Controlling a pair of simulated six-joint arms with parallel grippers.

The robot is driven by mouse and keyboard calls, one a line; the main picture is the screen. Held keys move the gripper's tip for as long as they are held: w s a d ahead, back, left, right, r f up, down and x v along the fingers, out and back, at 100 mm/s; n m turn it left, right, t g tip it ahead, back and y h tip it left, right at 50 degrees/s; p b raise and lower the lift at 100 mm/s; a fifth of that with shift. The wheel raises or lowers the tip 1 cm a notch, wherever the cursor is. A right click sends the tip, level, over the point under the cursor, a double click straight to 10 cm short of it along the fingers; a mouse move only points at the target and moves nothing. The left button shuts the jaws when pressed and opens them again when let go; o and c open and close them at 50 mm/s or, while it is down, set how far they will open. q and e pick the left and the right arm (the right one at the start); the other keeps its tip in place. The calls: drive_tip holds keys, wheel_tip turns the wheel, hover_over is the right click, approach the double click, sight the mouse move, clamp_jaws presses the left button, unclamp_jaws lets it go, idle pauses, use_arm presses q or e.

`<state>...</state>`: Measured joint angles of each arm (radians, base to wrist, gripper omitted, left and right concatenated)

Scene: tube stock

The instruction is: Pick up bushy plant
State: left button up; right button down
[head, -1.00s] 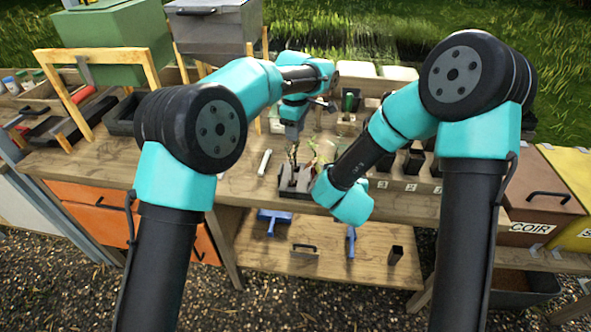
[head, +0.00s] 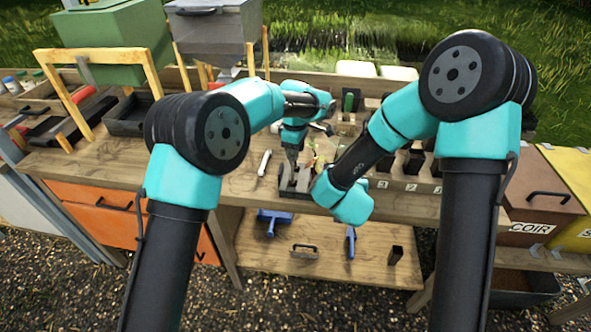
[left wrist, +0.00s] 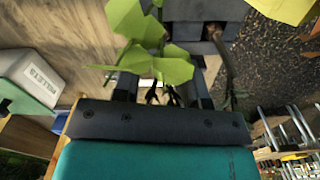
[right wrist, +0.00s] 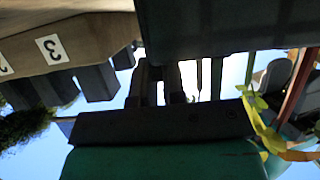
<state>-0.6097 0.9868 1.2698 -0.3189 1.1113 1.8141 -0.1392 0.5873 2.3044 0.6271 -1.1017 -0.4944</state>
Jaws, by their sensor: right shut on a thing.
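A dark tray (head: 285,192) with upright grey walls stands near the bench's front edge; it also fills the top of the right wrist view (right wrist: 235,28). My left gripper (head: 293,161) points down just above it. In the left wrist view, its fingers (left wrist: 162,88) are apart, with dark thin stems between them. A plant with broad green leaves (left wrist: 172,68) covers part of that view. A light green and reddish plant (head: 314,160) shows beside the tray. My right gripper (right wrist: 160,82) is shut at the tray's edge; in the head view my right arm hides its fingertips.
A white stick (head: 264,163) lies on the bench left of the tray. Dark square pots (head: 413,160) stand to the right behind number labels. The lower shelf (head: 265,254) holds blue tools. Bare bench (head: 215,165) is left of the tray.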

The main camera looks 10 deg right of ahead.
sight(296, 167)
use_arm(q)
drive_tip(key=shift+s+f, duration=0.1)
drive_tip(key=shift+f, duration=1.75)
clamp_jaws()
